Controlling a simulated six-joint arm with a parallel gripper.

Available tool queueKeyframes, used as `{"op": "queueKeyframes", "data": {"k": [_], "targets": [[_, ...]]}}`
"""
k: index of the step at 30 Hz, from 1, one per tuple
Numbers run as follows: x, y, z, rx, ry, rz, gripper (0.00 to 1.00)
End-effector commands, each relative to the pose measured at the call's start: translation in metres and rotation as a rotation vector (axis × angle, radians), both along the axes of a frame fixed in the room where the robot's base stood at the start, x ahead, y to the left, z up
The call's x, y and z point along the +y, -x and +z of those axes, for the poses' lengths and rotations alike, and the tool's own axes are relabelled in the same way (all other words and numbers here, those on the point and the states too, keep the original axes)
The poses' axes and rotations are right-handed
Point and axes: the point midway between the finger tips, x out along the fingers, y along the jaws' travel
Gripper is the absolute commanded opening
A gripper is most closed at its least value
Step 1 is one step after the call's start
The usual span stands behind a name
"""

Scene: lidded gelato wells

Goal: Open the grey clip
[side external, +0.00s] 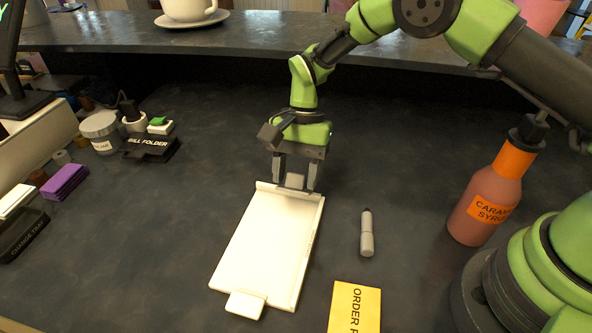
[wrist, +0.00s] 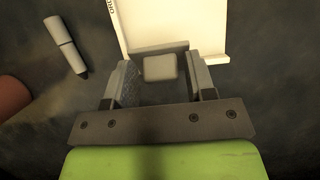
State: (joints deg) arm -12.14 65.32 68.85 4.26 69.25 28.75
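A white clipboard (side external: 262,249) lies flat on the dark counter; part of it also shows at the top of the wrist view (wrist: 178,22). The small grey clip (side external: 296,181) sits at the board's far end, under my gripper (side external: 297,187). In the wrist view the grey clip (wrist: 160,68) is between the two fingers of my gripper (wrist: 161,78), with a gap on each side. The fingers are apart and do not visibly touch it. The fingers point down at the board's end.
A caramel syrup bottle (side external: 487,199) stands further right. A bill folder (side external: 152,147), a jar (side external: 101,132) and a purple stack (side external: 64,182) are at left.

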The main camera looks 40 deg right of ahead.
Motion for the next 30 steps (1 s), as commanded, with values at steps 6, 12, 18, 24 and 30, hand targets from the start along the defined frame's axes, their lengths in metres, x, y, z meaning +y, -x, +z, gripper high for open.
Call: {"op": "queueKeyframes", "data": {"k": [6,12,18,24,30], "targets": [[-0.0002,-0.0001,0.0002,0.000,0.000,0.001,0.12],[-0.0035,-0.0029,-0.0006,0.041,-0.044,-0.003,0.12],[-0.0056,-0.0048,0.0007,0.079,-0.093,-0.001,0.12],[-0.0054,-0.0046,0.0010,0.079,-0.095,0.001,0.12],[-0.0054,-0.0047,0.0010,0.079,-0.095,0.001,0.62]]}}
